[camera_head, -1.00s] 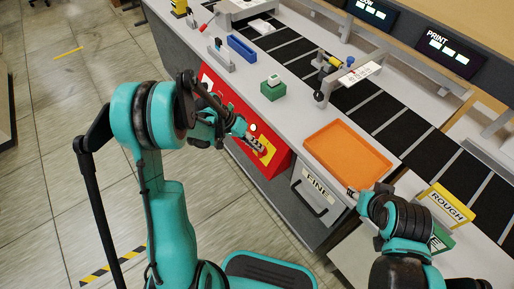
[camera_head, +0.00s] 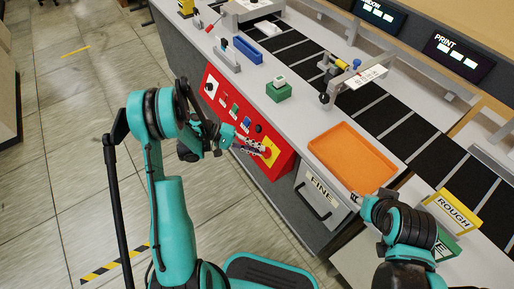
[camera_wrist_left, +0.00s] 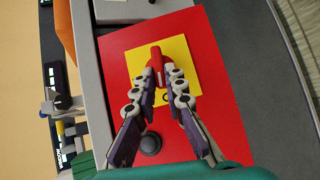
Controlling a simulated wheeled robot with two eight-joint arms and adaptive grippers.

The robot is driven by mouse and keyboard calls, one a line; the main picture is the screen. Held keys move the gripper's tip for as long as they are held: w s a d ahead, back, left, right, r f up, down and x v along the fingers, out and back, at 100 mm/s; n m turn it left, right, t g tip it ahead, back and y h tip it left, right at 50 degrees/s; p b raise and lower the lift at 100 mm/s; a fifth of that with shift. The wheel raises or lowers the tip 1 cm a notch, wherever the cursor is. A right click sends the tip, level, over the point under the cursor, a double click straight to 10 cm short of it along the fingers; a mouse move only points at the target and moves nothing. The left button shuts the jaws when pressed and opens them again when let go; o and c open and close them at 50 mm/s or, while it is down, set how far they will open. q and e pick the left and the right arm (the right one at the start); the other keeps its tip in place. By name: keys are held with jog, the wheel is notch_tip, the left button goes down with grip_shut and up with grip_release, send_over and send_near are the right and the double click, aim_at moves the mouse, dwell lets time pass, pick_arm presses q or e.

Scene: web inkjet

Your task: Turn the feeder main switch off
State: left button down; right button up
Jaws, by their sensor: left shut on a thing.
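The feeder main switch (camera_wrist_left: 156,62) is a red handle on a yellow square plate (camera_wrist_left: 187,60), mounted on the red control panel (camera_wrist_left: 215,95). In the head view the red panel (camera_head: 212,92) is on the front of the machine, and the yellow plate (camera_head: 271,152) is at its right end. My left gripper (camera_wrist_left: 161,78) is shut on the red handle, one finger on each side of it. In the head view my left gripper (camera_head: 262,149) reaches the plate and partly hides the switch. My right gripper (camera_head: 357,197) is by the orange tray's near corner; its fingers are too small to judge.
The orange tray (camera_head: 352,157), a green block (camera_head: 279,93) and a FINE drawer (camera_head: 318,198) are nearby. A ROUGH sign (camera_head: 452,210) stands at the right.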

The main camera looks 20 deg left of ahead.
pick_arm(q)
jog(key=shift+f+n+t+h, duration=0.15)
jog(key=shift+n+t+h, duration=0.15)
jog(key=shift+n+h, duration=0.15)
dwell(0.3)
jog(key=c, duration=1.6)
grip_release()
jog(key=shift+a, duration=0.1)
jog(key=v, duration=1.2)
